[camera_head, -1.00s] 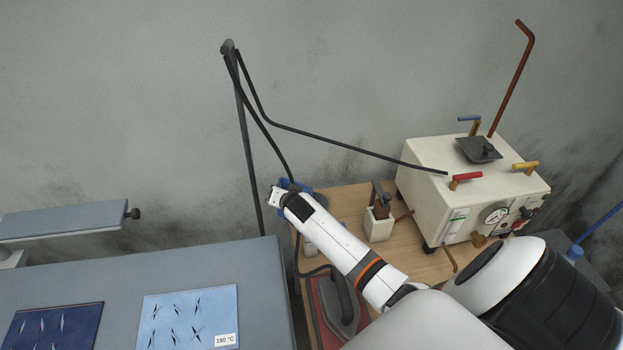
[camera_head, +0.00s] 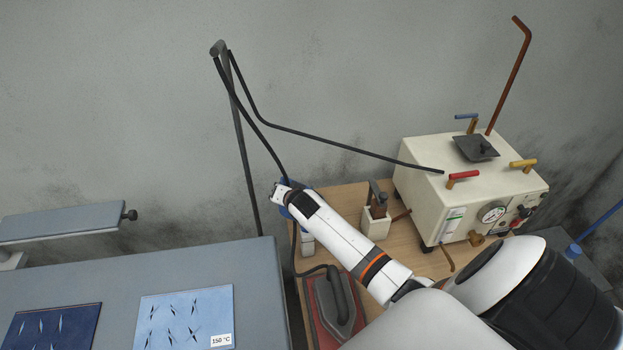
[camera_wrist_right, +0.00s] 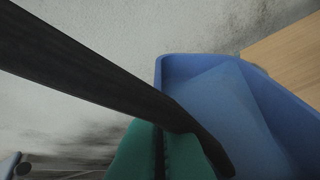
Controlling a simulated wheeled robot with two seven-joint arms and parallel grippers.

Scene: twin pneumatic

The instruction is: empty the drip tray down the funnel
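My right gripper (camera_head: 277,191) is over the left end of the wooden table in the head view. The blue drip tray (camera_head: 311,183) shows only in small parts around it. In the right wrist view the tray (camera_wrist_right: 265,95) is large and appears tilted. The green fingers (camera_wrist_right: 163,145) close together at its left wall and appear shut on it. A black hose or cable (camera_wrist_right: 95,75) crosses in front of the fingers and tray. A pale cylinder (camera_head: 307,244) stands below the gripper. I cannot make out a funnel. My left gripper is not in view.
A cream machine (camera_head: 465,190) with coloured handles stands on the wooden table (camera_head: 345,200). A small holder (camera_head: 376,226) and an iron (camera_head: 338,300) on a red pad are near my right arm. Black cables hang from a post (camera_head: 243,140). A grey bench (camera_head: 200,275) is at left.

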